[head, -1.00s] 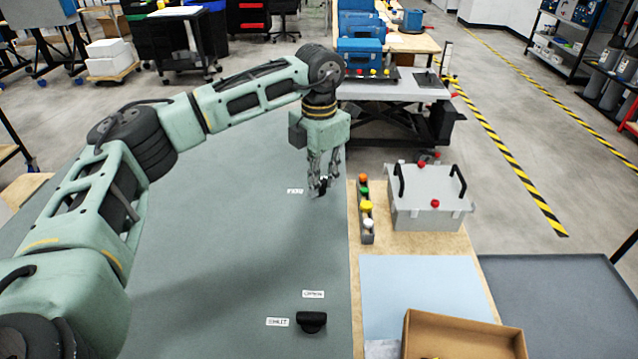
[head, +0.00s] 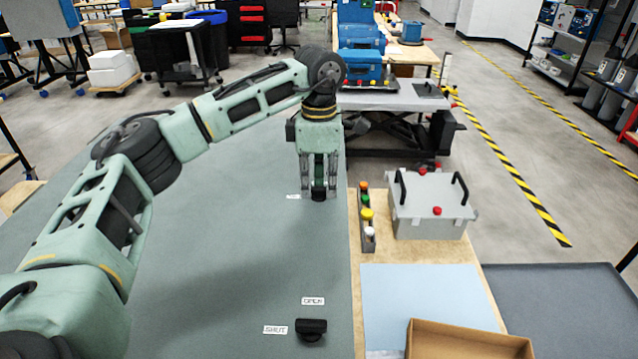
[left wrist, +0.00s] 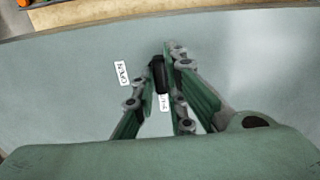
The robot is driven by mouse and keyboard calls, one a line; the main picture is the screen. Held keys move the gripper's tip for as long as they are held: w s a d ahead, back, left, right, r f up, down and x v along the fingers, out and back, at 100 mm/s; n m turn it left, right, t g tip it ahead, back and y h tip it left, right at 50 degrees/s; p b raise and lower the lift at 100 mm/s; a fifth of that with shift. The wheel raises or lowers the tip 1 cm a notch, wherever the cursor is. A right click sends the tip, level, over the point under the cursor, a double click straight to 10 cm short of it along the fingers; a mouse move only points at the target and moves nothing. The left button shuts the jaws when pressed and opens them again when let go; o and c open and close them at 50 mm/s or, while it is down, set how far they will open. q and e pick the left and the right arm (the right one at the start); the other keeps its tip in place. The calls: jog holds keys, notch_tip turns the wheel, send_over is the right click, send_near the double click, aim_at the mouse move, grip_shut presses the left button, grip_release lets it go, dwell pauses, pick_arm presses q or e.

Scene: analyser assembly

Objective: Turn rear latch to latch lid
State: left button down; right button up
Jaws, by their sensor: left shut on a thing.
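The rear latch is a small black knob (head: 319,196) on the far end of the grey-green lid (head: 230,250). My left gripper (head: 319,190) points down over it, with one finger on either side. In the left wrist view the knob (left wrist: 158,74) sits between the fingertips, and the gripper (left wrist: 160,68) is shut on it. An OPEN label (left wrist: 122,73) lies left of the knob there. A second label (left wrist: 164,101) is partly hidden by the fingers. The front latch (head: 311,327) is a black knob near OPEN (head: 313,300) and SHUT (head: 275,329) labels. My right gripper is out of view.
Right of the lid, a wooden bench holds a narrow rack of coloured knobs (head: 367,222), a grey box with black handles (head: 432,208), a light blue mat (head: 425,290) and an open cardboard box (head: 465,340). The lid's middle is clear.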

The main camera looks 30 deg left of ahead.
aim_at(319, 187)
pick_arm(q)
jog(key=shift+r, duration=0.1)
dwell(0.4)
jog(key=c, duration=1.8)
grip_release()
notch_tip(319, 187, up, 12)
